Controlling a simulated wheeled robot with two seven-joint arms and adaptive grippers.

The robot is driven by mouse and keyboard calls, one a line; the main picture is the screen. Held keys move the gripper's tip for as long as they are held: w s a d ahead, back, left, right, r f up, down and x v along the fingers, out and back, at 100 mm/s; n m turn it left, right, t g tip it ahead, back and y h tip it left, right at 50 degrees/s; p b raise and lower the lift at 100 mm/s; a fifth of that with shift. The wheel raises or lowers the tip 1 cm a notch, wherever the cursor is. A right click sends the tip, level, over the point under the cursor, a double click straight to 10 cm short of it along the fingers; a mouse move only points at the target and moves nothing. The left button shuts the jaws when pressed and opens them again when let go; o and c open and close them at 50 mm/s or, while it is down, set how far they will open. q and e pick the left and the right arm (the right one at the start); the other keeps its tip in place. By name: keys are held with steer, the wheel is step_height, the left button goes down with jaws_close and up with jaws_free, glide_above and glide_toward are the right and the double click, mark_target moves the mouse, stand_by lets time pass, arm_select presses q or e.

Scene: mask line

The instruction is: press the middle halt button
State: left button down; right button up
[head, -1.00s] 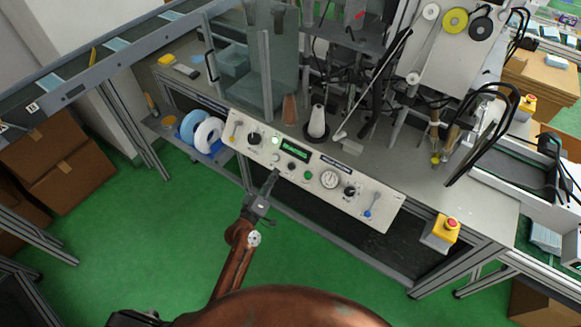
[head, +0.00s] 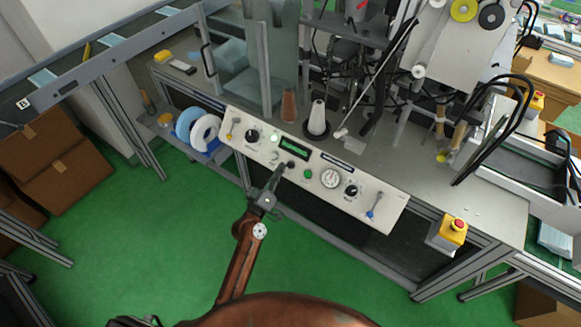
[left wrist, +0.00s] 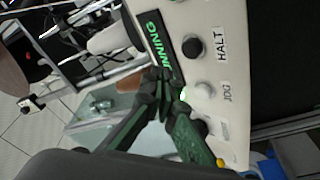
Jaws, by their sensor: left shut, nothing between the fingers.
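The control panel (head: 385,213) is a tilted white board on the front edge of the machine bench. Its black round button (head: 291,164) sits below the green display (head: 294,148). In the left wrist view this black button (left wrist: 192,48) has a HALT label (left wrist: 220,45) beside it. My left gripper (head: 283,172) is shut and empty, its tip just below and left of the black button in the head view. In the left wrist view the fingertips (left wrist: 163,76) overlap the display's end, apart from the button in the picture. I cannot tell any contact. My right gripper is not in view.
A pale button (left wrist: 204,90) labelled JOG and a lit button (left wrist: 185,96) are close by. A green button (head: 308,174) and a gauge (head: 331,179) lie to the right. A red-topped yellow emergency stop (head: 454,229) is at the bench corner. Green floor lies in front.

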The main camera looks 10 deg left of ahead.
mark_target(290, 165)
arm_select(q)
steer(key=shift+w+d+f+b, duration=0.2)
steer(key=shift+w+f+b, duration=0.1)
steer(key=shift+w+f, duration=0.25)
steer(key=shift+w+d+f+b, duration=0.2)
steer(key=shift+w+f+b, duration=0.15)
steer(key=shift+w, duration=0.2)
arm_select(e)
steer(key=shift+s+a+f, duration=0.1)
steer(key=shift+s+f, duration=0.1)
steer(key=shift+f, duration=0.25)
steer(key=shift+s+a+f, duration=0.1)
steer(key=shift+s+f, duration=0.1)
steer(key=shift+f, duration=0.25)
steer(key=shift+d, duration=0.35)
arm_select(q)
steer(key=shift+f, duration=0.1)
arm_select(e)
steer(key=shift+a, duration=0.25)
arm_select(q)
steer(key=shift+w+d+f, duration=0.1)
steer(key=shift+w+f, duration=0.15)
steer(key=shift+w, duration=0.1)
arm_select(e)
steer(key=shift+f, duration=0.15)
